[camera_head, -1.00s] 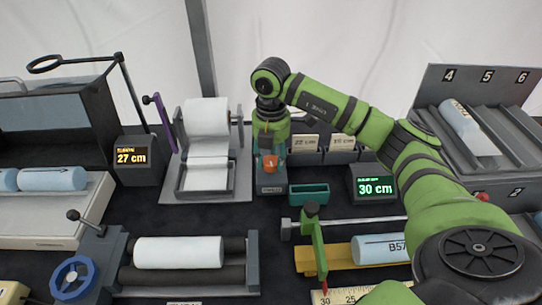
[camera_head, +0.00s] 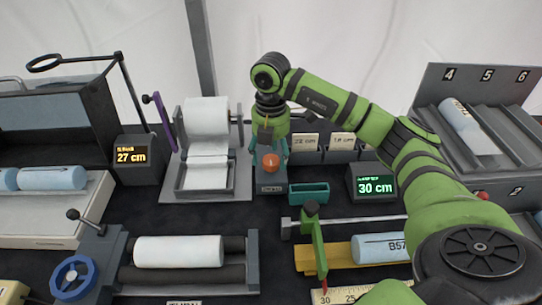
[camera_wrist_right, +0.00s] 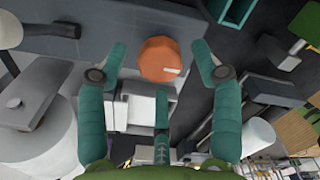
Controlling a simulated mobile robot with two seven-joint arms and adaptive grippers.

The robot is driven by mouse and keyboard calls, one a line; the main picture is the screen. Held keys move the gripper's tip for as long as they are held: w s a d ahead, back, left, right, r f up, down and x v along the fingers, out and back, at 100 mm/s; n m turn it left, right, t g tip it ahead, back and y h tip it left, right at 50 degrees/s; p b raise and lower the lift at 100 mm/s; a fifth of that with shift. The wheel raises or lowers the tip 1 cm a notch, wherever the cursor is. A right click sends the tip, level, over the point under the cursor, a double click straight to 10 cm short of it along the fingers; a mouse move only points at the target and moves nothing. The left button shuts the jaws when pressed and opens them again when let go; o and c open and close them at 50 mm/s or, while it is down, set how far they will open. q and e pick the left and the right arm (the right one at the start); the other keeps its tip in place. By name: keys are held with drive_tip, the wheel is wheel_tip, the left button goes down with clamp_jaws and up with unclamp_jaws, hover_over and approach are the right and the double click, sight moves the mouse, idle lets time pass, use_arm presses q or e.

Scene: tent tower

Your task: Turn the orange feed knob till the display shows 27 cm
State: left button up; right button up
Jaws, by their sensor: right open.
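The orange feed knob (camera_head: 271,163) sits on a grey box beside the paper roll stand. It also shows in the right wrist view (camera_wrist_right: 159,60), with a pale mark on its lower right side. My right gripper (camera_head: 268,155) is open above the knob. In the right wrist view its teal fingers (camera_wrist_right: 159,50) stand on either side of the knob, apart from it. A display (camera_head: 131,157) at the left reads 27 cm in orange. A second display (camera_head: 375,187) to the right of the knob reads 30 cm in green. My left gripper is not in view.
The paper roll stand (camera_head: 243,185) is just left of the knob. A green tray (camera_head: 309,200) lies in front and to the right. Card holders (camera_head: 305,157) stand to the right. A roller bench with a blue handwheel (camera_head: 75,278) is at the front left.

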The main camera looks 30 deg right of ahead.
sight(271, 159)
wheel_tip(271, 159, up, 11)
idle(0.3)
idle(0.5)
